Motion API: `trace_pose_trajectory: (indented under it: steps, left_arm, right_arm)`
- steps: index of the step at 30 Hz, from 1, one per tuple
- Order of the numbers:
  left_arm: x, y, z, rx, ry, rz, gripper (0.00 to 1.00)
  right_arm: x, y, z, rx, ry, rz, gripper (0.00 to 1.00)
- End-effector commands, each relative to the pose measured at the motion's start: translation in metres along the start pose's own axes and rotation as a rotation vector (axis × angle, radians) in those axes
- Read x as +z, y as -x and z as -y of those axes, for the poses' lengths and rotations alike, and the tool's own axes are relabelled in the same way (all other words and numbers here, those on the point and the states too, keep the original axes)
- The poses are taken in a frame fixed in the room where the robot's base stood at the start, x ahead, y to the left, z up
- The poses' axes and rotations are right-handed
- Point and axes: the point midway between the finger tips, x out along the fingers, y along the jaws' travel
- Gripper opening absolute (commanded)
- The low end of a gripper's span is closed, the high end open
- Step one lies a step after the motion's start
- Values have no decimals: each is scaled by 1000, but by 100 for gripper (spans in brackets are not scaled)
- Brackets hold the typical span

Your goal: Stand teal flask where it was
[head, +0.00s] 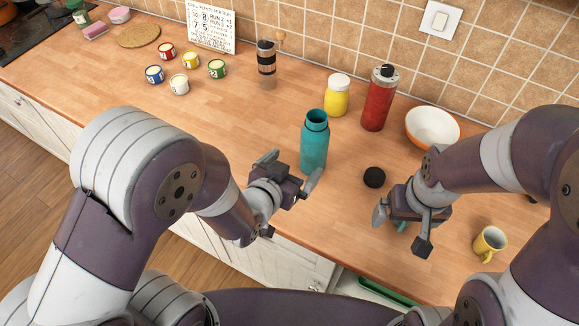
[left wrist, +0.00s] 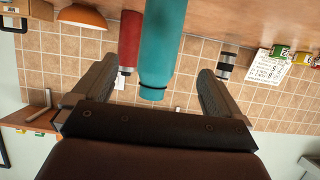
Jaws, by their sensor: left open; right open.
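The teal flask (head: 313,143) stands upright and uncapped on the wooden counter, its mouth open. In the left wrist view, which shows the scene upside down, the flask (left wrist: 163,45) appears between my open fingers. My left gripper (head: 291,168) is open, just in front of the flask's lower part in the head view; whether it touches is not clear. A round black cap (head: 374,177) lies on the counter to the right of the flask. My right gripper (head: 402,229) is open near the counter's front edge, with a small, mostly hidden teal thing (head: 402,226) showing beneath it.
A yellow jar (head: 337,95), red bottle (head: 379,98) and white-orange bowl (head: 432,127) stand behind. A yellow mug (head: 489,243) is at right. A dark-banded tumbler (head: 267,64) and several small paint pots (head: 190,61) are left. Counter left of the flask is clear.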

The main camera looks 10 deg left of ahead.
Motion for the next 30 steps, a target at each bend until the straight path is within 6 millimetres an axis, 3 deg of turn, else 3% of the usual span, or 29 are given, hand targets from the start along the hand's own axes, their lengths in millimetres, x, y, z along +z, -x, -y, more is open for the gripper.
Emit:
trace_pose_trajectory:
  steps: [6,10,15,18,21,30]
  left_arm:
    - [0,4,5,-12,6,31,100]
    - [9,13,38,-91,56,273,100]
    - [35,75,81,-196,192,725,100]
    - [45,114,89,-224,263,914,100]
    - [49,137,91,-234,304,1016,100]
    - [49,143,90,-234,314,1044,100]
  right_arm:
    - [0,0,0,0,0,0,99]
    - [0,0,0,0,0,0,99]
    - [0,0,0,0,0,0,99]
    - [0,0,0,0,0,0,99]
    - [0,0,0,0,0,0,99]
    - [0,0,0,0,0,0,99]
